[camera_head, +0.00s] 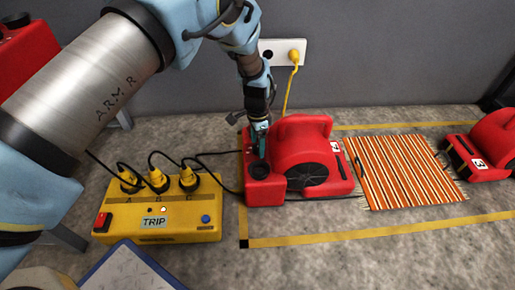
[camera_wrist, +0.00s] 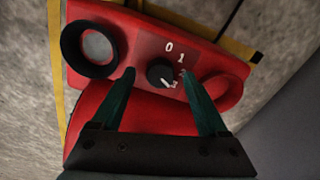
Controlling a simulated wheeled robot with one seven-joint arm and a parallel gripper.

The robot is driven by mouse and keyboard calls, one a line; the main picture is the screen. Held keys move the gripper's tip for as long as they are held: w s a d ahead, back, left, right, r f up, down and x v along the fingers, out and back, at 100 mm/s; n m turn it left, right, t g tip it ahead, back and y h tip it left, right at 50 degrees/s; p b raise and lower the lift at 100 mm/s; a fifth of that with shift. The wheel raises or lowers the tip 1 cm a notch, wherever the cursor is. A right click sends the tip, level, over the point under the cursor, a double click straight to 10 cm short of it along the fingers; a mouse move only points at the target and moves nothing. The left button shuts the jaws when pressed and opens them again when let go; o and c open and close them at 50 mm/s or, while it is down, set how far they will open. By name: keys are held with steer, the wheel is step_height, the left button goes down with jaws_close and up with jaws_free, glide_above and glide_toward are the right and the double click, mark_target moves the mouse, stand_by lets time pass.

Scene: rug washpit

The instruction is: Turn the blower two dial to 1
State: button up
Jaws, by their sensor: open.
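The red blower (camera_head: 304,150), with a partly readable number label on its side, stands on the floor below my arm. Its control face fills much of the wrist view. The dial (camera_wrist: 160,73) is a black round knob with a white pointer mark. The mark points to the lower right, toward the last number, which looks like 3; 0 and 1 read clearly above. My gripper (camera_wrist: 158,76) is open, one green finger on each side of the dial. I cannot tell whether either finger touches it. In the head view my gripper (camera_head: 259,152) hides the dial.
A yellow box (camera_head: 180,233) with plugs A, B and C and a TRIP label stands left of the blower. A striped orange rug (camera_head: 402,170) lies to the right. Beyond it is another red blower (camera_head: 492,143), labelled 3. A wall outlet (camera_head: 270,50) holds a yellow plug.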

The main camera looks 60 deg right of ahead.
steer(key=shift+f, duration=0.45)
jaws_close()
stand_by(0.4)
